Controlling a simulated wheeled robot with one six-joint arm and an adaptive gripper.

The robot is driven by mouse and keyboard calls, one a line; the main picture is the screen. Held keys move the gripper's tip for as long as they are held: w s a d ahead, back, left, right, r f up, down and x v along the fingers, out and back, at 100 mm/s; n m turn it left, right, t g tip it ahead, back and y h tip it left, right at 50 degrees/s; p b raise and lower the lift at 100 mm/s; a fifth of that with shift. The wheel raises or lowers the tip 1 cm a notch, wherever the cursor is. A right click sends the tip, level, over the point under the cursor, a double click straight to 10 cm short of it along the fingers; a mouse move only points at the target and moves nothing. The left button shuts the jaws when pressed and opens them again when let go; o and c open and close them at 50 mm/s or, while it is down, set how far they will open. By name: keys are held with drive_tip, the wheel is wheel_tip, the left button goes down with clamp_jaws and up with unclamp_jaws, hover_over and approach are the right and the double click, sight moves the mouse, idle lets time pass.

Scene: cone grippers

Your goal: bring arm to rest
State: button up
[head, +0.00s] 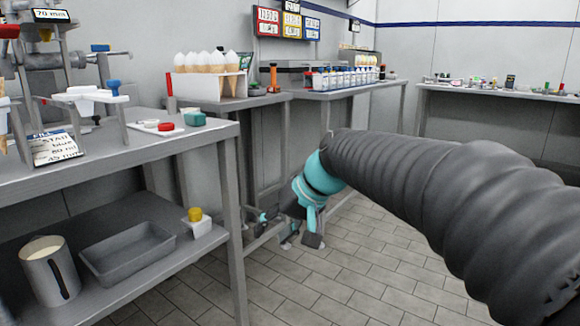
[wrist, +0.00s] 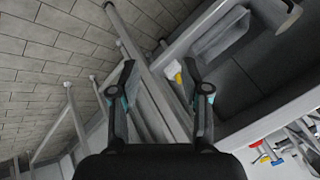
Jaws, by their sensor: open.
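My arm, in a dark ribbed sleeve, reaches in from the right of the head view and ends in a teal wrist. My gripper (head: 300,230) hangs low over the tiled floor, to the right of the near workbench's leg. In the wrist view my gripper (wrist: 160,85) shows two dark fingers with teal parts, spread apart. It is open and nothing is between the fingers. Bench legs and a rail lie behind the fingers in that view; I cannot tell how close they are.
The near workbench (head: 75,172) holds dispensers and small blocks. Its lower shelf bears a metal jug (head: 48,272), a grey tray (head: 128,252) and a yellow-topped item (head: 197,220). A cone rack (head: 210,90) stands behind. Tiled floor (head: 350,275) is clear below my arm.

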drive_tip(key=s+d+f+m+t+h+p, duration=0.2)
drive_tip(key=s+d+h+p, duration=0.4)
drive_tip(key=s+d, duration=1.3)
drive_tip(key=s+f, duration=0.1)
drive_tip(key=s, duration=0.2)
drive_tip(key=shift+s+m, duration=0.2)
drive_tip(key=shift+m, duration=0.1)
drive_tip(key=shift+f, duration=0.15)
drive_tip(key=shift+c, duration=0.5)
